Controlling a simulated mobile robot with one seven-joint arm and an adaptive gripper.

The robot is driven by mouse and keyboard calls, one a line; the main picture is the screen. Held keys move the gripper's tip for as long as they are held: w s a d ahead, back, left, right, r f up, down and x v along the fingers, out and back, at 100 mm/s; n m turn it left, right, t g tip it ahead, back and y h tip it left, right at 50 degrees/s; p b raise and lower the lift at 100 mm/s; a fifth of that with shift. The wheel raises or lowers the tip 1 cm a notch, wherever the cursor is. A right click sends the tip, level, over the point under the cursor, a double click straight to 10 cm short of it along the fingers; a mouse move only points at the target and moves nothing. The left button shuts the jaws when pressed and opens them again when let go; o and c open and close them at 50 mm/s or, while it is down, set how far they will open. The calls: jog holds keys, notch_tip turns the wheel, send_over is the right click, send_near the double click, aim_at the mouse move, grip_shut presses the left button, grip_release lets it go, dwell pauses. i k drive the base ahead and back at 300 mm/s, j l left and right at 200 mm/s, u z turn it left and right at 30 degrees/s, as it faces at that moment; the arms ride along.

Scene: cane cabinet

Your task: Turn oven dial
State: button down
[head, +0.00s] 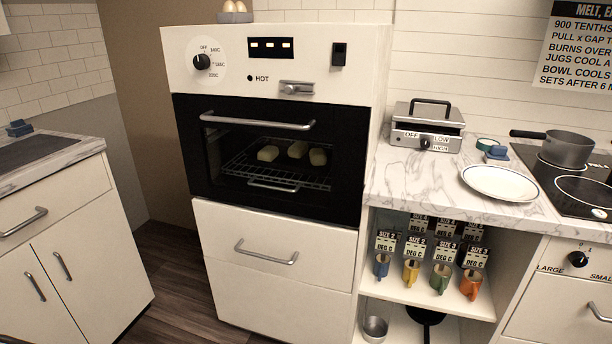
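The oven dial (202,62) is a round black knob on a pale disc at the upper left of the white oven panel. Its scale reads OFF at the top, then 140C, 180C and a further mark down the right side. The oven (186,148) has a black front with a glass door, which is shut, and a metal handle (258,121). Several pale pieces of food (297,150) lie on the rack inside. The dial is in plain view with nothing in front of it. My gripper is not in view.
The oven panel also carries a lit display (271,47), a black switch (339,54) and a metal latch (297,88). A counter with a metal grill (426,127), plate (500,183) and pot (568,149) stands to the right. Dark floor (176,276) is free at the left.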

aim_at(201, 62)
jog(key=i+j, duration=0.15)
jog(key=i, duration=0.7)
